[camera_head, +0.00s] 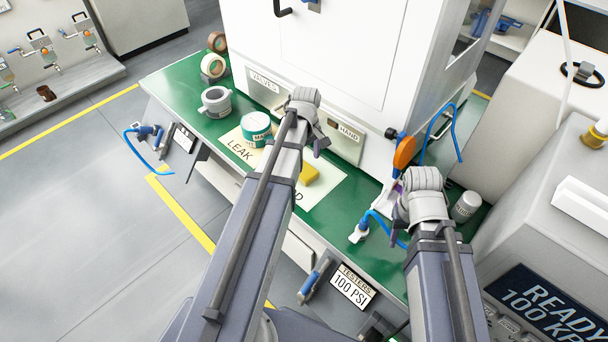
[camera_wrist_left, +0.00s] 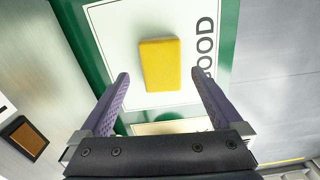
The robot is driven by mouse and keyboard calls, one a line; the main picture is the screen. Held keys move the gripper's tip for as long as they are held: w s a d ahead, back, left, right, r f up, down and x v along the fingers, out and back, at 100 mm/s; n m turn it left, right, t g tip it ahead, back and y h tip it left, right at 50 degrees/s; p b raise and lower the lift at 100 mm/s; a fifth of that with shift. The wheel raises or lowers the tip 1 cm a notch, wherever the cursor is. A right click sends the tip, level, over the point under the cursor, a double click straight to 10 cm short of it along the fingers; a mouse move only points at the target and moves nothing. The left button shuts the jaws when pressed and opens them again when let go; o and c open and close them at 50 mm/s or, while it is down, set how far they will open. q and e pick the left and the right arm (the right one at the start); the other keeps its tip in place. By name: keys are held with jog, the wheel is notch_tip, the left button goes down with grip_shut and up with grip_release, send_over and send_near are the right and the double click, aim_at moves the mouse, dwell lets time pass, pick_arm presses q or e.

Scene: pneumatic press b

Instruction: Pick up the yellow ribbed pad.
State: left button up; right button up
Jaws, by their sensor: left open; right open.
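The yellow ribbed pad (camera_head: 309,173) lies on a white sheet marked GOOD on the green bench. It also shows in the left wrist view (camera_wrist_left: 160,62), where its face looks smooth and any ribs are too small to tell. My left gripper (camera_wrist_left: 160,75) is open and empty. Its two purple fingers point toward the pad, with the pad beyond and between the fingertips. In the head view my left wrist is above and behind the pad, and the left fingers are mostly hidden. My right gripper (camera_head: 391,192) is open over the right part of the bench, away from the pad.
A grey ring-shaped part (camera_head: 215,101) and tape rolls (camera_head: 213,66) stand further left. A white cabinet (camera_head: 340,45) rises behind the sheets.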

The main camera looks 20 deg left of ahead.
aim_at(304, 169)
pick_arm(q)
jog(key=f+b, duration=0.3)
jog(key=f, duration=0.1)
jog(key=shift+a+f, duration=0.1)
jog(key=shift+a, duration=0.2)
pick_arm(e)
notch_tip(304, 169, down, 4)
jog(key=shift+f, duration=0.1)
pick_arm(q)
jog(key=c, duration=1.3)
jog(key=shift+r, duration=0.2)
pick_arm(e)
jog(key=shift+r, duration=0.2)
pick_arm(q)
notch_tip(304, 169, up, 10)
jog(key=p, duration=1)
pick_arm(e)
notch_tip(304, 169, up, 10)
pick_arm(q)
jog(key=shift+f, duration=0.1)
pick_arm(e)
jog(key=shift+f, duration=0.1)
